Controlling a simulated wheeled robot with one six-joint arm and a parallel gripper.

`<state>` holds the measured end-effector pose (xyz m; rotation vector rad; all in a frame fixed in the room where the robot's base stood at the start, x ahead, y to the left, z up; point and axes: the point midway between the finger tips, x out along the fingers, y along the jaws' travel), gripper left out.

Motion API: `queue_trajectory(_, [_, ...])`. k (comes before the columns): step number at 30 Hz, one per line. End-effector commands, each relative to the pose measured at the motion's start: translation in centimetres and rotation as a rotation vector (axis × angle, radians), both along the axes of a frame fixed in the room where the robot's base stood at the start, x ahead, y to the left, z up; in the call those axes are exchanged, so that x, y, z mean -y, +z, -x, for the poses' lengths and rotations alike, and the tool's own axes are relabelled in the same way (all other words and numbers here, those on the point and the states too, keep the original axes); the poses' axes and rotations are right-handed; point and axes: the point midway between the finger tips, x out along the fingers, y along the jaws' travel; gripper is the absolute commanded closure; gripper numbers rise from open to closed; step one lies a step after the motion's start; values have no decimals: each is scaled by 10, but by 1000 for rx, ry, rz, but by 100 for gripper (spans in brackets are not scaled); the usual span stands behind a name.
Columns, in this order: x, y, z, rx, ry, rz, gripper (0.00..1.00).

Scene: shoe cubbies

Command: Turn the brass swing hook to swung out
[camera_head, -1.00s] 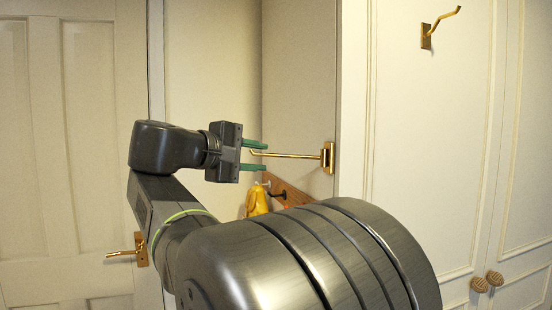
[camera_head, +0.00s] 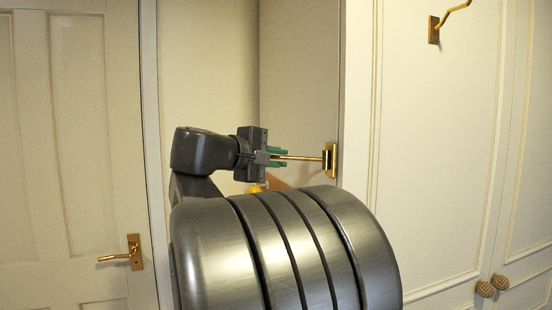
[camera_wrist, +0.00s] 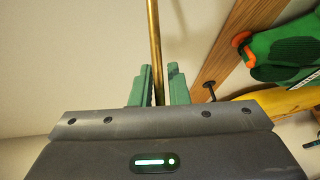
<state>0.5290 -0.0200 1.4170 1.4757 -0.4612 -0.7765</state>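The brass swing hook is a long thin rod (camera_head: 302,158) on a brass wall plate (camera_head: 333,160) at the edge of the panel. The rod points left, into my gripper (camera_head: 280,157). In the wrist view the brass rod (camera_wrist: 154,40) runs down between the two green fingers of my gripper (camera_wrist: 159,85). The rod's free end is hidden by my gripper.
Another brass hook (camera_head: 434,28) is on the cupboard front at upper right. Knobs (camera_head: 492,286) are below it. A door with a brass lever handle (camera_head: 134,252) is on the left. A wooden peg rail (camera_wrist: 222,62) and a green item (camera_wrist: 285,50) are beside the fingers.

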Motion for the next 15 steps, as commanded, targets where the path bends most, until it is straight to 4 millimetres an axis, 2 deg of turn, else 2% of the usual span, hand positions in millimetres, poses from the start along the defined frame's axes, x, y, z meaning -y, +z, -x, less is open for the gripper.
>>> queue_trajectory(1, [0,0,0,0,0,0,96])
queue_trajectory(2, [0,0,0,0,0,0,100])
queue_trajectory(15, [-2,-1,4,2,32,-1,100])
